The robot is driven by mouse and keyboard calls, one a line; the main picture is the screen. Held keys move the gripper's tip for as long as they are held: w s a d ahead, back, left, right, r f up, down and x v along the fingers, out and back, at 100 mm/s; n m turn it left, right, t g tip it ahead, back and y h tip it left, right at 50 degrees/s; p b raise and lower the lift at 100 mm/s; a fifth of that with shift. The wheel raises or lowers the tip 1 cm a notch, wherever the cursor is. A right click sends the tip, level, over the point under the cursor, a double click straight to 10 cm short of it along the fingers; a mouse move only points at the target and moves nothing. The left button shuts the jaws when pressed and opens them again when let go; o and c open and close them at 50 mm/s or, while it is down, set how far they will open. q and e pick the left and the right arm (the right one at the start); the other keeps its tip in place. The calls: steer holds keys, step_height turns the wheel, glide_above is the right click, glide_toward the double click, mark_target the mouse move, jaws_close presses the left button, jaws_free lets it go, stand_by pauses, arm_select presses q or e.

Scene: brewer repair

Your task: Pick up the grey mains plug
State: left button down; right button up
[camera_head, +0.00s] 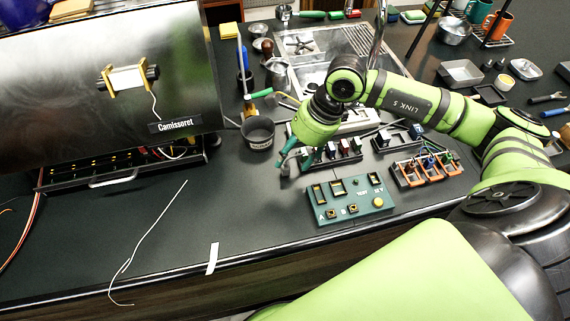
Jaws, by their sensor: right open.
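My right gripper (287,160) points down over the counter, just left of a rack of small parts and behind a teal box. It is open. A small grey piece (285,171) shows right at its fingertips; I cannot tell whether this is the grey mains plug or part of the gripper. No other grey plug can be made out clearly. A thin white cord (150,228) lies loose on the counter at the left, with its lower end over the front edge. My left gripper is not in view.
A teal box (350,214) with sockets and a yellow button stands in front of the gripper. A dark pot (258,133) stands to its left. The large Camissoret brewer (115,75) fills the left. Racks (427,167) stand to the right. The front-left counter is mostly clear.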

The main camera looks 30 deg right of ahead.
mark_target(286, 164)
steer(key=shift+p+x, duration=0.4)
steer(key=shift+x, duration=0.8)
steer(key=shift+w+a+f, duration=0.1)
steer(key=shift+a+f, duration=0.1)
steer(key=shift+f, duration=0.25)
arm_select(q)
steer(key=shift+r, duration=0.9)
arm_select(e)
steer(key=shift+c, duration=0.4)
jaws_close()
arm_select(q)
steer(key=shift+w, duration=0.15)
